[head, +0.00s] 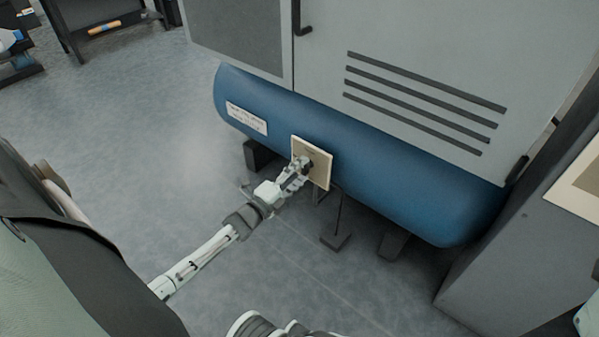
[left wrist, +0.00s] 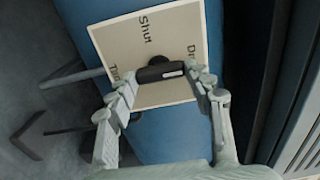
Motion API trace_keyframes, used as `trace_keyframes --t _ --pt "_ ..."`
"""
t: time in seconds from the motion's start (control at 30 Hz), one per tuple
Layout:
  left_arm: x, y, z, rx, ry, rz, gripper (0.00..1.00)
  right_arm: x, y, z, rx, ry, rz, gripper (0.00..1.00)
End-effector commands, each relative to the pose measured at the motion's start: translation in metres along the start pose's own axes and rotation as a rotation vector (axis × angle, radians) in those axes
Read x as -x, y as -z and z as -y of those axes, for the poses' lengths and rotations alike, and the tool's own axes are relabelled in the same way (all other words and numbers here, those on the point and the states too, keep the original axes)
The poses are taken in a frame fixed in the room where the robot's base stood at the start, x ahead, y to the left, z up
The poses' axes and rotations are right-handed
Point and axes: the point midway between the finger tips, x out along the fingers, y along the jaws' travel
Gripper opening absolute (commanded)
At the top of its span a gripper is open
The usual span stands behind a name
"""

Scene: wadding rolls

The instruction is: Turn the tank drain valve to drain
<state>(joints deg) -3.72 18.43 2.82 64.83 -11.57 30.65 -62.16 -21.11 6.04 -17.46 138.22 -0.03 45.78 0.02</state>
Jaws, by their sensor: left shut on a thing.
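The drain valve's square cream plate (head: 322,171) is mounted on the front of the blue tank (head: 380,155). In the left wrist view the plate (left wrist: 112,38) reads "Shut" at the top, "Dr", partly covered, at the right, and a word starting with "T" at the lower left. The black valve handle (left wrist: 155,73) lies roughly level across that picture, its white-marked end at the right, near the "Dr" lettering. My left gripper (head: 303,165) is at the plate. Its fingers (left wrist: 166,80) are shut on the handle, one at each end.
A grey cabinet (head: 420,60) with dark vent slots stands above the tank. Dark feet (head: 392,245) and a thin pipe with a dark block (head: 336,241) are below the tank. A grey panel (head: 500,245) stands at the right. The floor (head: 150,130) at the left is clear.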

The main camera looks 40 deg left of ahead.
Motion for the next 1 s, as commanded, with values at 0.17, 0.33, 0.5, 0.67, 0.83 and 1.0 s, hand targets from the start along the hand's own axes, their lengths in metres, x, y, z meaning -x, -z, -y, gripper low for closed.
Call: trace_keyframes --t 0.17,0.33,0.5,0.67,0.83,1.0 --pt "0.0 0.001 -0.001 -0.004 -0.001 -0.002 0.57 0.0 -0.001 0.0 0.001 0.0 0.001 0.4" --pt "0.0 0.001 0.0 -0.002 -0.001 -0.001 0.72 0.0 -0.001 0.0 0.001 0.0 0.002 0.4" --pt "0.0 0.0 0.0 -0.002 -0.001 -0.001 0.72 0.0 -0.001 0.0 0.001 0.0 0.003 0.4" --pt "0.006 0.0 -0.001 -0.001 -0.002 0.0 0.72 0.001 -0.002 -0.001 0.003 -0.001 0.006 0.4" --pt "0.033 0.001 -0.002 -0.002 -0.004 -0.001 0.72 0.0 -0.001 -0.001 0.002 0.0 0.005 0.4" --pt "0.07 0.001 -0.001 -0.002 -0.004 -0.001 0.72 0.0 -0.001 0.0 0.001 0.0 0.004 0.4"
